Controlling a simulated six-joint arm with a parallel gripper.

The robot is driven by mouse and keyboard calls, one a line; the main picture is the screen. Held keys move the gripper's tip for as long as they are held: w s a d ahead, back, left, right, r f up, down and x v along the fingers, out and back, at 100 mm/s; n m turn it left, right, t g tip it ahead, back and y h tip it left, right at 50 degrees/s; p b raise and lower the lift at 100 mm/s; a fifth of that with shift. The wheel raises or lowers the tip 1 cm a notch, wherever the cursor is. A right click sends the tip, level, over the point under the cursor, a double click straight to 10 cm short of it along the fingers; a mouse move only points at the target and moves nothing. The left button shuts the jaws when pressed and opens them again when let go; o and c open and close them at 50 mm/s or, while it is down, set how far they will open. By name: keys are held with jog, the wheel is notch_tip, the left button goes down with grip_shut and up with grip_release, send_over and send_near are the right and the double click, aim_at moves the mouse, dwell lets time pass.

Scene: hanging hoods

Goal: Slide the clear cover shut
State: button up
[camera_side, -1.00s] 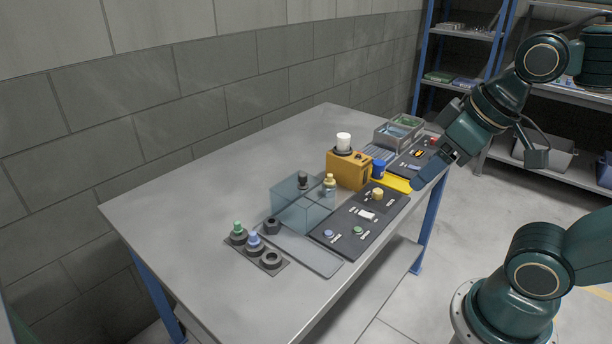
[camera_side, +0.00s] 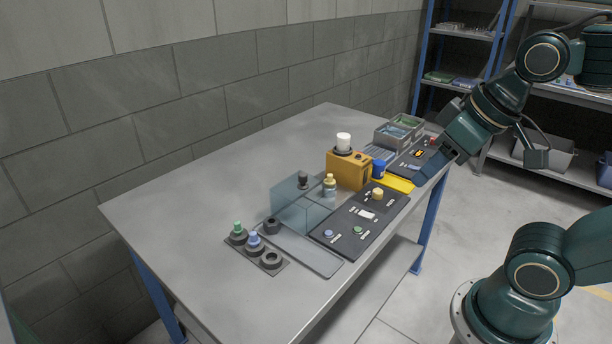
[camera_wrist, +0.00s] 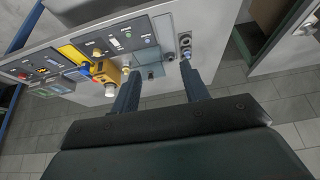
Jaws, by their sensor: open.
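The clear cover (camera_side: 290,207) is a bluish see-through box on the table, left of the orange-yellow block. A pale flat plate (camera_side: 318,260) extends in front of it toward the table's near edge. A dark-topped piece (camera_side: 303,179) shows through or behind the cover, and a yellow-capped bottle (camera_side: 329,184) stands at its right. I cannot tell which side of the cover is open. The cover also shows in the wrist view (camera_wrist: 150,68), beyond and between my fingers. My gripper (camera_wrist: 163,92) is open and empty, up near the table's right edge in the side view, apart from the cover.
A dark button panel (camera_side: 360,222) lies right of the plate. The orange-yellow block (camera_side: 347,170) carries a white cylinder, with a blue cup (camera_side: 378,168) beside it. A holder with green and blue knobs (camera_side: 257,250) sits at the front left. The table's left half is clear.

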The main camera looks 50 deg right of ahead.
jog(key=w+d+r+m+g, duration=0.15)
jog(key=w+r, duration=0.25)
jog(key=w, duration=0.6)
jog(key=m+g, duration=0.4)
jog(key=m, duration=0.3)
send_over(303, 174)
notch_tip(303, 174, down, 10)
jog(key=shift+f, duration=0.1)
notch_tip(303, 174, down, 14)
jog(key=shift+r, duration=0.2)
